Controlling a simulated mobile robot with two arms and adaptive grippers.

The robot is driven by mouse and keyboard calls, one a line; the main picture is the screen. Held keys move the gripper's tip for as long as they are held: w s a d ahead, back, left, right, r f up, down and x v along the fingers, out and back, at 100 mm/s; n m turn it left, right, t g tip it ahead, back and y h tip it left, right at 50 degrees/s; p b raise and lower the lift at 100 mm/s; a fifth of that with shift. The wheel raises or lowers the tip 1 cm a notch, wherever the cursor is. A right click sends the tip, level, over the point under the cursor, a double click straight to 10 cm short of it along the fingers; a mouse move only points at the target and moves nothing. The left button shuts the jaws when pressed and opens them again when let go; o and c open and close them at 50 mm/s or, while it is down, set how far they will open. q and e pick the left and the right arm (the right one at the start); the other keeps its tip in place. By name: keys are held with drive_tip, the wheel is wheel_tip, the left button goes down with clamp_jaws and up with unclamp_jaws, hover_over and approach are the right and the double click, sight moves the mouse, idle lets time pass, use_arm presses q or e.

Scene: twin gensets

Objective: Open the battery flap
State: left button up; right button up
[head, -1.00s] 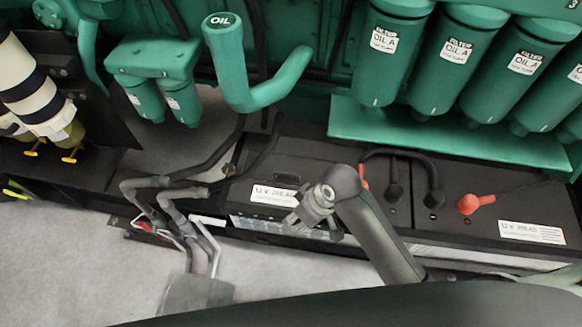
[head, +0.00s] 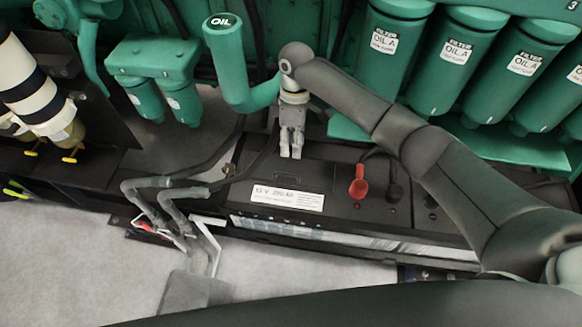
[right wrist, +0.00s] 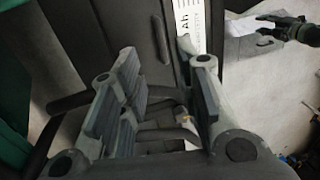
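A black battery (head: 350,228) lies below the green engine. The flap seems to be the dark panel (head: 314,178) on its top, with a small slot and a white 12 V label (head: 287,197); it looks flat and closed. My right gripper (head: 291,152) points down over the panel's rear edge. In the right wrist view its two fingers (right wrist: 165,100) are spread apart with nothing clearly held between them. The label also shows in that view (right wrist: 190,27). Whether a fingertip touches the panel I cannot tell.
A red terminal cap (head: 358,184) and black cable lie right of the panel. A green OIL pipe (head: 228,60) and green filters (head: 395,55) stand close behind. The pale floor (head: 90,260) in front is open.

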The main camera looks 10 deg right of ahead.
hover_over(291, 169)
drive_tip(key=s, duration=0.3)
drive_tip(key=f, duration=0.6)
drive_tip(key=f+p, duration=0.1)
drive_tip(key=f, duration=0.2)
drive_tip(key=shift+s+a+f, duration=0.15)
drive_tip(key=shift+a+f, duration=0.1)
drive_tip(key=shift+f, duration=0.1)
clamp_jaws()
